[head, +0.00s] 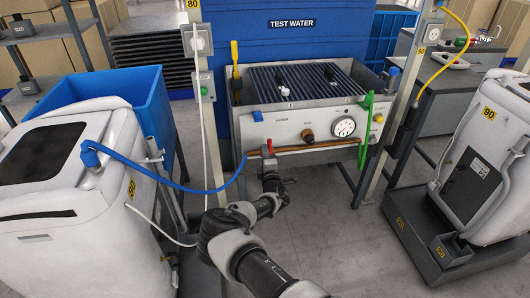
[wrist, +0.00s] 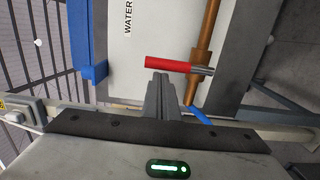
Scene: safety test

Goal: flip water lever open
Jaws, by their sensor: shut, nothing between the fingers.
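The water lever has a red handle (wrist: 168,64) and sits on a copper pipe (wrist: 205,40). In the wrist view the handle lies across the pipe, pointing left. In the head view the red handle (head: 270,146) is small, at the left end of the copper pipe (head: 315,149) on the front of the test bench. My gripper (wrist: 160,77) is shut and empty, its tips just below the handle in the wrist view; I cannot tell whether they touch it. In the head view my gripper (head: 271,168) is just in front of the lever, which it partly crowds.
A blue hose (head: 160,176) runs from the left white tank (head: 60,190) to the bench. A green handle (head: 365,130) and a gauge (head: 344,127) are to the right. A post (head: 206,110) stands left of the bench.

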